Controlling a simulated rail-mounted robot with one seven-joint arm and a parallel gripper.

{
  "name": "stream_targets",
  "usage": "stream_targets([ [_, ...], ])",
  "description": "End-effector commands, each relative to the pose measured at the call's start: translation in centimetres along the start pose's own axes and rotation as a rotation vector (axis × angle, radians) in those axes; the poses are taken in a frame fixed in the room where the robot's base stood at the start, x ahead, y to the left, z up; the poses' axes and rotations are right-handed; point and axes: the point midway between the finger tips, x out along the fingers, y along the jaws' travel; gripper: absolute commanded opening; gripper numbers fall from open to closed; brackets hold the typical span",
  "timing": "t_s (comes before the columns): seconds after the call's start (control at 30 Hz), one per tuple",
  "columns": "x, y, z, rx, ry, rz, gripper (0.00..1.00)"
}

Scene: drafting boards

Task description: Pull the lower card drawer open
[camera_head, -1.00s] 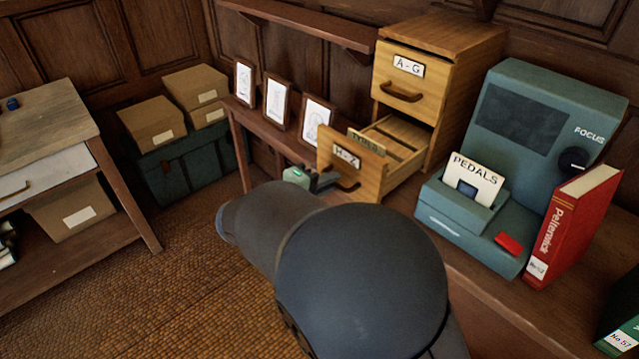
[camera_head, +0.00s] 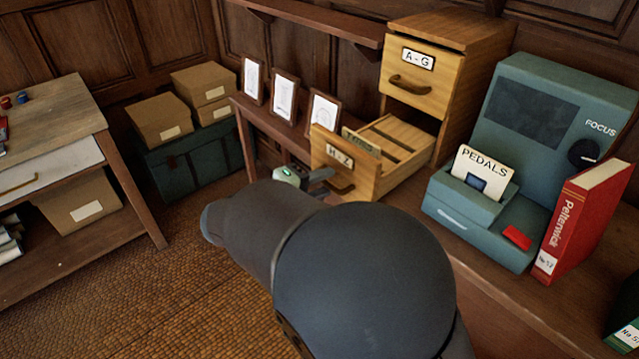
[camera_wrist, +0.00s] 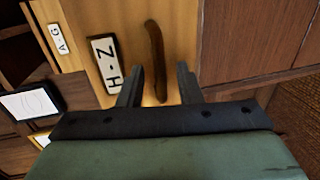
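The lower card drawer, labelled H-Z (camera_head: 323,152), stands pulled out of the wooden cabinet (camera_head: 462,75), with its inner dividers showing. Its curved handle (camera_head: 342,188) is on the front face and also shows in the wrist view (camera_wrist: 154,55). My gripper (camera_head: 324,186) is at this handle, partly hidden by my arm in the head view. In the wrist view my gripper (camera_wrist: 158,88) has its two fingers apart, one on each side of the handle's near end, with gaps to it. The upper drawer, labelled A-G (camera_head: 430,98), is shut.
A blue-green reader (camera_head: 540,115) with a PEDALS card (camera_head: 482,170) and a red book (camera_head: 588,215) stand right of the cabinet. Small framed pictures (camera_head: 285,95) stand left of the drawer. Boxes (camera_head: 160,118) sit further left. The floor before the drawer is clear.

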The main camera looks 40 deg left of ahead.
Motion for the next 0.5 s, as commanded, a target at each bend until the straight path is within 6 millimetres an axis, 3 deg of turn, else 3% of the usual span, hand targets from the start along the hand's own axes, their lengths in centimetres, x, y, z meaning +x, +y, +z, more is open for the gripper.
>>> stream_targets([
  [0.3,-0.2,0.0,-0.1,0.0,0.002,0.0,0.32],
  [0.5,-2.8,-0.1,-0.1,0.001,0.005,-0.001,0.32],
])
